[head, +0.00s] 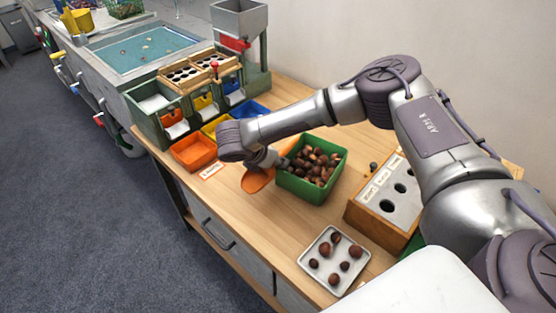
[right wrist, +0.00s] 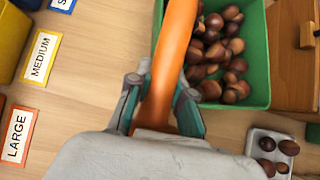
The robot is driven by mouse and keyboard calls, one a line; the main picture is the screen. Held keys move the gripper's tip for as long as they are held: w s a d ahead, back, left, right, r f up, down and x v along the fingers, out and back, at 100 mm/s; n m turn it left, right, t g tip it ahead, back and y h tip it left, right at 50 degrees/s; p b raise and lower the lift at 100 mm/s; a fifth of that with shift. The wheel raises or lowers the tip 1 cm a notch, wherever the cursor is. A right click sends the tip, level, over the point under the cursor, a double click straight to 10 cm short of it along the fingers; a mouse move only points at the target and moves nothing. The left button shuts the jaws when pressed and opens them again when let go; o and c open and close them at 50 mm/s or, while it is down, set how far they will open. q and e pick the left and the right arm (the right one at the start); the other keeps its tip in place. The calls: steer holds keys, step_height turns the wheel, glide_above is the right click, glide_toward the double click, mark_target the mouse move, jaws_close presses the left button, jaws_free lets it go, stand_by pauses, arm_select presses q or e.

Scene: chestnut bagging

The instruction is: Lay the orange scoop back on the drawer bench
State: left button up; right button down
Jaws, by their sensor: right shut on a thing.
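The orange scoop (head: 258,181) is at the bench top just left of the green bin of chestnuts (head: 309,193). My right gripper (head: 264,160) is shut on the scoop, and my forearm hides part of it from above. In the right wrist view the scoop's orange handle (right wrist: 171,62) runs up between the two fingers (right wrist: 158,108), beside the green bin (right wrist: 258,60). I cannot tell whether the scoop touches the wood of the drawer bench (head: 228,209). My left gripper is not in view.
A grey tray (head: 312,273) with several chestnuts lies at the front. A sorting box with holes (head: 366,212) stands right of the green bin. An orange bin (head: 193,152) and a dispenser rack (head: 180,104) stand at the back left. Bare wood lies left of the tray.

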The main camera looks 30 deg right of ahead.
steer(key=shift+a+f, duration=0.1)
steer(key=shift+f, duration=0.05)
steer(key=c, duration=1.1)
jaws_free()
steer(key=shift+f, duration=0.1)
steer(key=shift+o, duration=0.2)
steer(key=v, duration=1.2)
